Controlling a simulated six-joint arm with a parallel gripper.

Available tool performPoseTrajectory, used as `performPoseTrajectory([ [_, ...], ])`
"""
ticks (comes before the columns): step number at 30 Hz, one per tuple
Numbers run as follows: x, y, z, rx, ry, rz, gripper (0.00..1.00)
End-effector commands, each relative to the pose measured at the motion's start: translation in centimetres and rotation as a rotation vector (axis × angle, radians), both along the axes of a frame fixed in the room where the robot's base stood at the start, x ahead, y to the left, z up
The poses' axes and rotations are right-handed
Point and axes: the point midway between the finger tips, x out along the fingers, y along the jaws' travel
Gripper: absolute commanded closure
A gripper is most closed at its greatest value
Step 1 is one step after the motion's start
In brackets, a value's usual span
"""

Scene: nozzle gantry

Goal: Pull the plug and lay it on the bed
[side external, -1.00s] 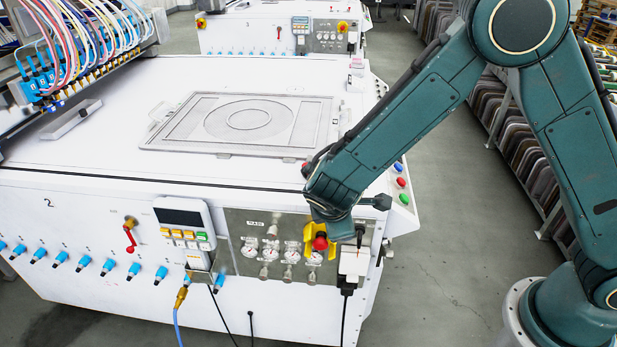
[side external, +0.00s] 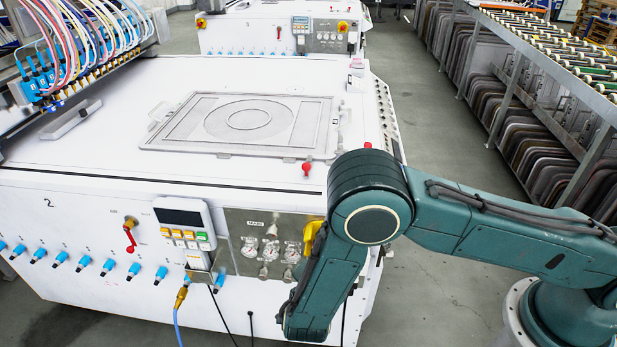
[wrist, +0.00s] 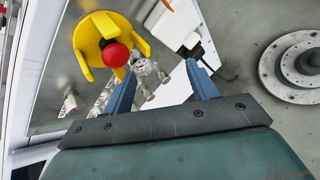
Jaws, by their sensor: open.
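In the wrist view, a white block (wrist: 172,28) on the machine's front panel has a small dark piece (wrist: 190,50) at its lower end, which looks like the plug; a dark cord runs off to the right. My gripper (wrist: 161,70) is open and empty, its blue fingers pointing toward the panel. The white block and dark piece lie beyond the right fingertip, apart from it as far as I can tell. In the side external view, my arm hides both the plug and my gripper. The white bed (side external: 105,150) is the machine's flat top, with a frame (side external: 245,122) on it.
A red button (wrist: 117,54) in a yellow guard (wrist: 88,40) stands out beside the left finger. Gauges (side external: 250,246) and a keypad (side external: 184,225) are on the front panel. A red knob (side external: 307,167) stands at the bed's near edge. Much of the bed is clear.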

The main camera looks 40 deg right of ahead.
Motion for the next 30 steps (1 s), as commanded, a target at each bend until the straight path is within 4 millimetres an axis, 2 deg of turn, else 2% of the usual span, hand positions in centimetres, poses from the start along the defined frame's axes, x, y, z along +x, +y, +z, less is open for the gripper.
performPoseTrajectory([
  [10, -1.9, 0.2, -5.3, -0.18, 0.058, 0.186, 0.42],
  [18, -3.9, -0.5, -9.4, -0.341, 0.116, 0.337, 0.42],
  [24, -5.2, -1.5, -11.5, -0.443, 0.156, 0.424, 0.42],
  [30, -5.8, -2.0, -12.5, -0.494, 0.178, 0.467, 0.42],
])
